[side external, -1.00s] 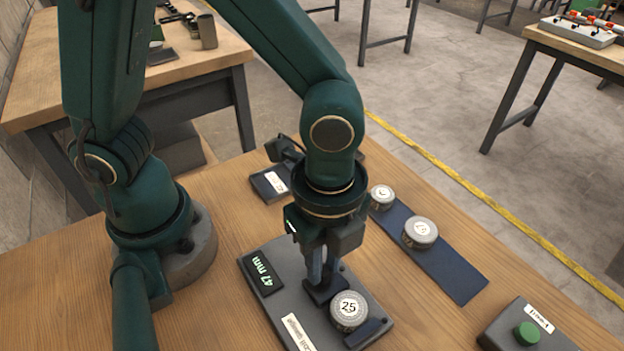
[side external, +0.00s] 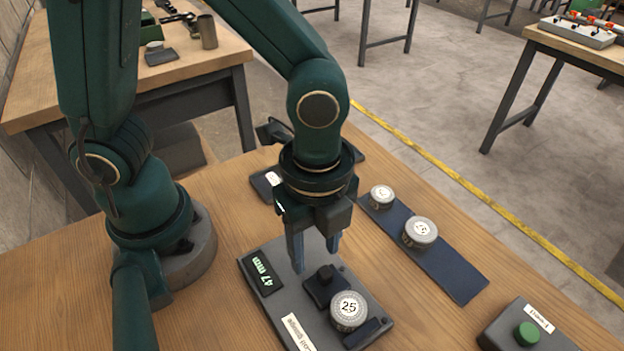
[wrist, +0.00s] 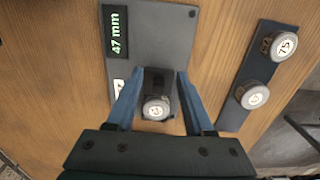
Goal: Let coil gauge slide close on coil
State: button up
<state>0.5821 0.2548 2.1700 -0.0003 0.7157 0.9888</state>
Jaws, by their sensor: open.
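The coil gauge (side external: 292,312) is a grey plate on the wooden bench with a display (side external: 262,274) reading 47 mm. Its dark slide (side external: 318,293) with a black knob (side external: 324,273) stands against or very near the coil (side external: 348,309), a round grey piece marked 25. A dark fixed stop (side external: 368,333) is on the coil's other side. I cannot tell for sure whether the slide touches the coil. My gripper (side external: 315,260) is open and empty above the knob. In the wrist view its fingers (wrist: 159,78) are spread on both sides of the slide, clear of it.
A dark blue strip (side external: 452,272) to the right carries two more round coils (side external: 420,232) (side external: 382,196). A box with a green button (side external: 527,333) stands at the front right.

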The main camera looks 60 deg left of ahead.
notch_tip(320, 180, up, 4)
jog(key=shift+r, duration=0.15)
dwell(0.3)
